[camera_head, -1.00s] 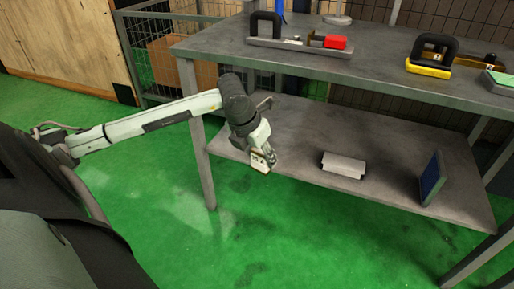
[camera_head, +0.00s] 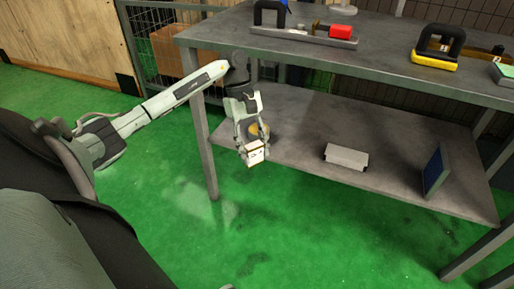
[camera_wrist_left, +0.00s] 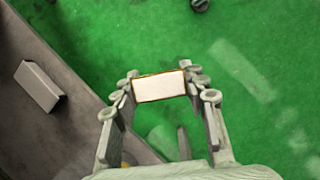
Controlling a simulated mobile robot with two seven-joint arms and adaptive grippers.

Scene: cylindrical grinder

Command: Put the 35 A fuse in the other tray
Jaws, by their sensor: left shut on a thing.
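My left gripper (camera_head: 252,143) is shut on a small pale block with a brown edge, the fuse (camera_head: 254,154), and holds it in the air in front of the lower shelf's left end. Its marking is too small to read now. In the left wrist view the fuse (camera_wrist_left: 160,86) sits between the fingertips, with green floor behind it. A long grey tray (camera_head: 300,37) lies on the tabletop, with a red block (camera_head: 341,31) and a black handle at it. I cannot tell which other thing is the second tray. My right gripper is not in view.
The metal table (camera_head: 385,66) has a lower shelf (camera_head: 300,120) holding a light grey block (camera_head: 346,157) and an upright blue panel (camera_head: 434,171). A yellow-based thing with a black handle (camera_head: 437,47) stands on top at right. A table leg (camera_head: 206,150) is close to my left arm.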

